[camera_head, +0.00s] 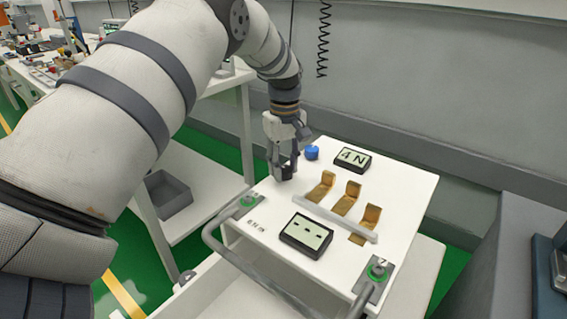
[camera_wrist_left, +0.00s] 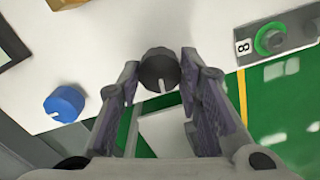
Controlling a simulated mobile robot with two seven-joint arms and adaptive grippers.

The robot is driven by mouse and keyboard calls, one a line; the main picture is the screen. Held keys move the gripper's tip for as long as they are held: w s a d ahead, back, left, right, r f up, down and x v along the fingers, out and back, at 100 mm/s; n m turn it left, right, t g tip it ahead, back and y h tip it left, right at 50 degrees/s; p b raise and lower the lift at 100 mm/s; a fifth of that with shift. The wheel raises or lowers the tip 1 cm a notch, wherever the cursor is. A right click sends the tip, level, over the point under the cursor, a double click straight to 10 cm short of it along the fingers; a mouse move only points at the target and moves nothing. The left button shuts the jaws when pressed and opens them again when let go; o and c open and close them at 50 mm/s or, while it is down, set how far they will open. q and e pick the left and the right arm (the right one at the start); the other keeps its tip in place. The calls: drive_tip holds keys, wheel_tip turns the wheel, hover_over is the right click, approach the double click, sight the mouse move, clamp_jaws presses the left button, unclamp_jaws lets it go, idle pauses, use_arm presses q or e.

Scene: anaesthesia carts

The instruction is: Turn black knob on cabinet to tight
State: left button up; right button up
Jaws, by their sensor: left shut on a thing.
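The black knob (camera_head: 285,172) sits at the far left edge of the white cabinet top (camera_head: 395,182). My left gripper (camera_head: 284,160) points down over it, with its fingers on either side. In the left wrist view the round black knob (camera_wrist_left: 159,72), with a pale pointer line, lies between the two fingertips of my left gripper (camera_wrist_left: 160,78), which is shut on it. The fingers partly hide the knob in the head view. My right gripper is not in view.
A blue knob (camera_head: 312,152) stands close to my left gripper; it also shows in the left wrist view (camera_wrist_left: 65,103). Two displays, one reading 4 N (camera_head: 353,160) and one showing dashes (camera_head: 306,235), brass tabs (camera_head: 343,200) and a grey handle rail (camera_head: 262,272) are nearby.

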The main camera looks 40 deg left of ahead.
use_arm(q)
drive_tip(key=m, duration=0.2)
drive_tip(key=shift+r+m+p, duration=0.1)
drive_tip(key=shift+m+p, duration=0.25)
drive_tip(key=shift+m, duration=0.05)
drive_tip(key=m, duration=0.4)
drive_tip(key=shift+p, duration=0.3)
drive_tip(key=m, duration=0.5)
drive_tip(key=shift+m, duration=1.9)
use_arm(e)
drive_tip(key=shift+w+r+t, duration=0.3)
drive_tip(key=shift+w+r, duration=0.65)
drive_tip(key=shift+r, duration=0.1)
use_arm(q)
drive_tip(key=shift+m, duration=0.3)
drive_tip(key=o, duration=1.2)
drive_tip(key=shift+c, duration=0.2)
